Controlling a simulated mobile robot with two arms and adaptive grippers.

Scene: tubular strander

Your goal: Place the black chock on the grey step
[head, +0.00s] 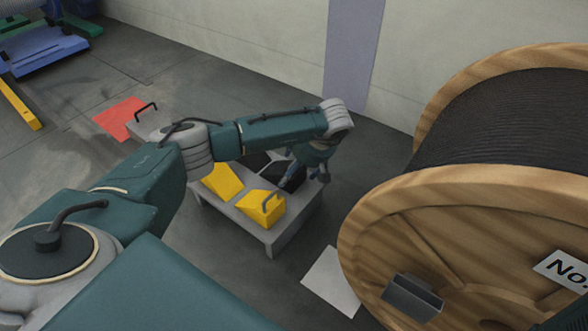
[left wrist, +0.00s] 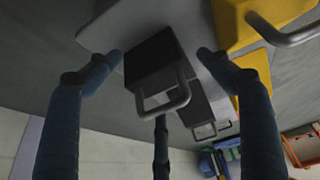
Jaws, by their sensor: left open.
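The black chock (head: 286,168) stands on a low grey table (head: 272,236), partly hidden by my left gripper. In the left wrist view the black chock (left wrist: 150,58), with a grey loop handle, lies between the spread fingers of my left gripper (left wrist: 160,54). Gaps show on both sides of it. In the head view my left gripper (head: 306,176) is open at the table's right end. A second black chock (head: 254,161) is partly hidden behind my arm. A grey flat-topped thing (head: 150,122) with a black handle, perhaps the grey step, is partly behind my left arm. My right gripper is not in view.
Two yellow chocks (head: 262,208) stand on the table's near side. A red floor patch (head: 120,118) lies at the left. A large wooden cable reel (head: 385,225) stands close at the right. A white floor patch (head: 330,281) lies between reel and table.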

